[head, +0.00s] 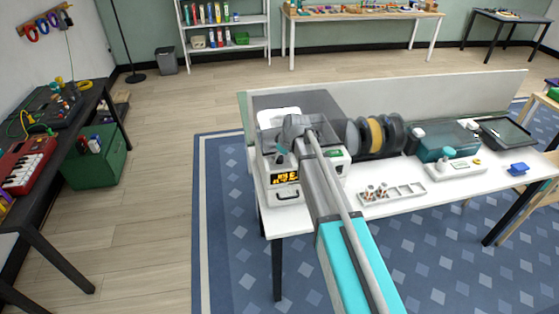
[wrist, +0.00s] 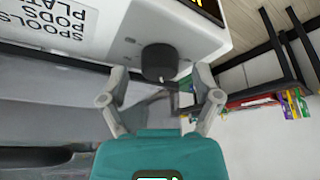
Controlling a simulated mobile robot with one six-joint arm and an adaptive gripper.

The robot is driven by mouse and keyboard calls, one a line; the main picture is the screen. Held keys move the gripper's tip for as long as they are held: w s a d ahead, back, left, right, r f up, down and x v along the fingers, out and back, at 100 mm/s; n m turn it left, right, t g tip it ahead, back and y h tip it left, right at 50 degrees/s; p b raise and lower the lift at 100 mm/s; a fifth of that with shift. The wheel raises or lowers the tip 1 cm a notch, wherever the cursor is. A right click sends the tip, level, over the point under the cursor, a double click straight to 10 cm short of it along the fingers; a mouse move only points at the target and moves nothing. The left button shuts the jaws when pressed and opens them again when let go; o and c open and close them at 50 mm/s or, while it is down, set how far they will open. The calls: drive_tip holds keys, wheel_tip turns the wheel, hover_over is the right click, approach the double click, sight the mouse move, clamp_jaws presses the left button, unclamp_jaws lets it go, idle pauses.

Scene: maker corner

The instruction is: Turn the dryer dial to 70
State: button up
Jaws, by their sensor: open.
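The dryer (head: 287,193) is a white box with an orange lit display (head: 285,177), at the left end of the white table. In the wrist view the dryer's white front (wrist: 112,45) fills the upper part, with the edge of the display (wrist: 211,8) at the top. The black round dial (wrist: 159,62) sticks out from that front. A small pale mark shows at its lower edge; no scale numbers are readable. My gripper (wrist: 161,76) is open, one finger on each side of the dial, with gaps visible. The dial is hidden in the head view.
Filament spools (head: 376,136) stand right of the dryer, and a white sorting tray (head: 408,191) with small parts lies in front of them. A teal clear box (head: 445,141) is farther right. A low panel (head: 480,91) backs the table.

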drive_tip(key=shift+f, duration=0.1)
idle(0.3)
clamp_jaws()
idle(1.4)
unclamp_jaws()
idle(0.3)
drive_tip(key=p+v, duration=1.2)
drive_tip(key=v, duration=0.1)
drive_tip(key=shift+r+p, duration=0.35)
drive_tip(key=shift+s+d, duration=0.1)
idle(0.5)
